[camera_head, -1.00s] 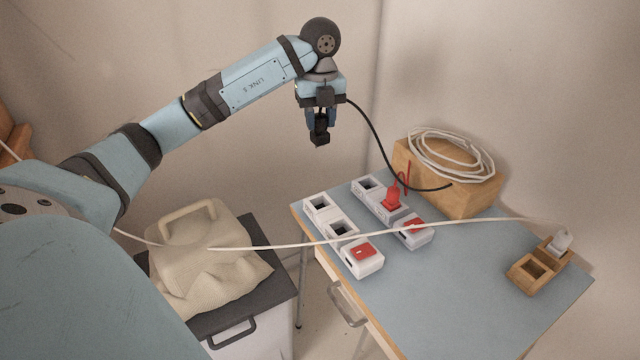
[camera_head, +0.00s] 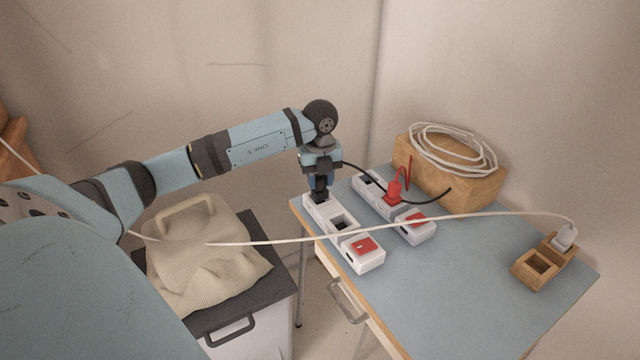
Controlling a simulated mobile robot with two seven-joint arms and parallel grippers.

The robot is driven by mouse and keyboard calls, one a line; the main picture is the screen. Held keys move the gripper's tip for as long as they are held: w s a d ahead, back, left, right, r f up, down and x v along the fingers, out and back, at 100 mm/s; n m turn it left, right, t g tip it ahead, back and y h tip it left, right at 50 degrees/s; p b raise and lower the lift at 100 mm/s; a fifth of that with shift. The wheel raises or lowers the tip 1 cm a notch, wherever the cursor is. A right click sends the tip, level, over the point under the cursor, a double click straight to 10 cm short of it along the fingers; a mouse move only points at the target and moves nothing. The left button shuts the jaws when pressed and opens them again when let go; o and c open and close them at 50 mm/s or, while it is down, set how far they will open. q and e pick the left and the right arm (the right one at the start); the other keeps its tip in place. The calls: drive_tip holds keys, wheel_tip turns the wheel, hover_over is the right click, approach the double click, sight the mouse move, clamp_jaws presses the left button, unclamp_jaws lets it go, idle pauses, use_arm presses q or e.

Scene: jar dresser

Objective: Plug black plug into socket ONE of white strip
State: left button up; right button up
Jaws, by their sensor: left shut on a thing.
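The black plug (camera_head: 320,195) is in my left gripper (camera_head: 320,180), which is shut on it and points down. The plug is at the far-end socket of the near white strip (camera_head: 323,213), upright and covering that socket. I cannot tell whether it is seated in the socket or just above it. The strip's middle socket (camera_head: 341,224) is open and empty, and a red switch (camera_head: 365,246) is at its near end. A black cable (camera_head: 375,177) runs from the plug to the right. Any socket number is too small to read. My right gripper is not in view.
A second strip (camera_head: 367,184) beside it holds a red plug (camera_head: 394,192). A white cable (camera_head: 450,217) crosses over the strips to a white plug (camera_head: 564,236) in a wooden strip (camera_head: 534,270). The table's front is clear.

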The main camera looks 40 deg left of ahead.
use_arm(q)
drive_tip(key=shift+f, duration=0.8)
drive_tip(key=o, duration=0.9)
drive_tip(key=shift+f, duration=0.1)
drive_tip(key=shift+o, duration=0.2)
wheel_tip(320, 180, up, 12)
drive_tip(key=shift+r+p, duration=0.2)
drive_tip(key=shift+p, duration=0.5)
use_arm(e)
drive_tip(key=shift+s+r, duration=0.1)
